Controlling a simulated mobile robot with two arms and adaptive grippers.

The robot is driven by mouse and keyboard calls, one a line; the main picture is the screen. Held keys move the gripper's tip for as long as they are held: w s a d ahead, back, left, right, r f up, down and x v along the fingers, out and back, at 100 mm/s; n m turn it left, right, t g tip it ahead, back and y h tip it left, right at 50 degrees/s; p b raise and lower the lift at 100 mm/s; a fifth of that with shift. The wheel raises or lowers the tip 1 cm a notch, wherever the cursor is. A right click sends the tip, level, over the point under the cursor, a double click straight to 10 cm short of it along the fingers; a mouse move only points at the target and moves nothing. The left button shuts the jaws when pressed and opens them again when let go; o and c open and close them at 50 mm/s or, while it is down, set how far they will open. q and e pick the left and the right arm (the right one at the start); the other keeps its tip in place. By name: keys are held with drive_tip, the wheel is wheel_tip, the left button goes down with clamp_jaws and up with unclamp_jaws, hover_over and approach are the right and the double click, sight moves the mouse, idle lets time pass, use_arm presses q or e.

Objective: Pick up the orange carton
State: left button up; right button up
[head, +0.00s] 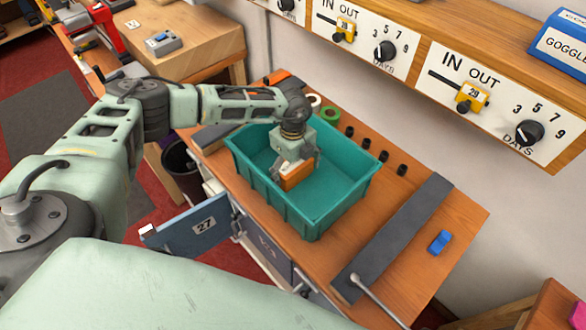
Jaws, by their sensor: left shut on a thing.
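The orange carton (296,178) is a small box with a pale patch on its upper left. It is inside the teal bin (318,222), left of the bin's middle. My left gripper (293,168) reaches down into the bin from above and is shut on the carton. Whether the carton touches the bin floor, I cannot tell. My right gripper is not in view.
A dark flat bar (400,230) and a blue object (439,242) lie right of the bin. Several black cylinders and a green ring (330,114) line the back. An open door marked 27 (187,232) juts out in front. The bench's right end is mostly clear.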

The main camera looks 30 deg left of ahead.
use_arm(q)
drive_tip(key=c, duration=0.4)
drive_tip(key=shift+r, duration=0.1)
